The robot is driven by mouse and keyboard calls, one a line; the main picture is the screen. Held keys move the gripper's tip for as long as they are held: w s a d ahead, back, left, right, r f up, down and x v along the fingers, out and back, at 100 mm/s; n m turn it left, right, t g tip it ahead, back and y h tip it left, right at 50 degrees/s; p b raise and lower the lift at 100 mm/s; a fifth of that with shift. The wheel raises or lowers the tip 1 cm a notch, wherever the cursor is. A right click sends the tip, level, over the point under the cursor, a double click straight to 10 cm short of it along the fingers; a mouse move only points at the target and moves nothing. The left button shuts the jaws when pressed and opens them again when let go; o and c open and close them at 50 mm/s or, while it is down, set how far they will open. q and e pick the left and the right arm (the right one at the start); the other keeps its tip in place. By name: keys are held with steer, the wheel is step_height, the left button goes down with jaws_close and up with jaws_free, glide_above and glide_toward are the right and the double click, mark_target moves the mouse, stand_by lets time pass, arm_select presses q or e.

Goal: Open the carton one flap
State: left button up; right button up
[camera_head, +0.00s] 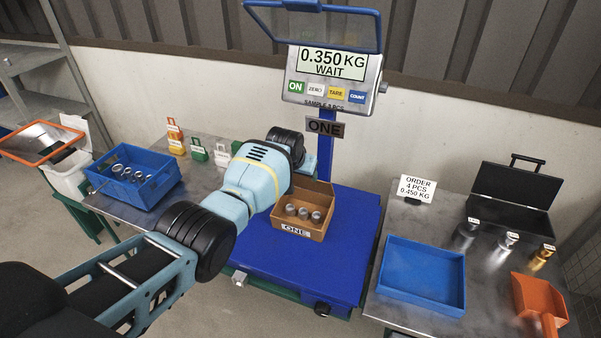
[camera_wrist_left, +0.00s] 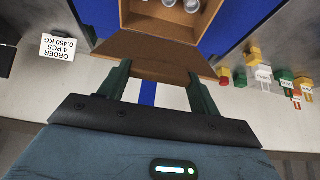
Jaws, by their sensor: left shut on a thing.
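The open brown carton (camera_head: 318,231), labelled ONE, stands on the blue scale platform (camera_head: 345,262) with three grey castings (camera_head: 303,213) inside. In the left wrist view the carton (camera_wrist_left: 203,38) is at the top with castings in it, and a brown flap (camera_wrist_left: 150,52) extends from its edge toward my gripper. My left gripper (camera_wrist_left: 158,76) has its dark green fingers at the two sides of this flap, shut on it. In the head view my wrist hides most of the gripper and the carton's back left. My right gripper is not in view.
The scale display (camera_head: 335,65) reads 0.350 KG WAIT, behind the carton. A blue bin with castings (camera_head: 135,178) is left. An empty blue tray (camera_head: 420,275), order card (camera_head: 417,188), black case (camera_head: 512,195) and orange scoop (camera_head: 540,300) are right.

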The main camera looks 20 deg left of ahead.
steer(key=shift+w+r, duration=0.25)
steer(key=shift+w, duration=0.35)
arm_select(q)
steer(key=o, duration=1.4)
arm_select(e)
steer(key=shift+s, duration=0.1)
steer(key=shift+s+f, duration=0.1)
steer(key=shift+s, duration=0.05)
arm_select(q)
steer(key=shift+s+r, duration=0.1)
steer(key=shift+r, duration=0.3)
steer(key=p+v, duration=0.4)
steer(key=v, duration=0.3)
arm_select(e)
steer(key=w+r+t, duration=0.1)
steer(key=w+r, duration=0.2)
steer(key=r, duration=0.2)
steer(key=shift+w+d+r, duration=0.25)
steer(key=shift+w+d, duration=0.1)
arm_select(q)
steer(key=shift+f, duration=0.1)
steer(key=shift+c, duration=0.4)
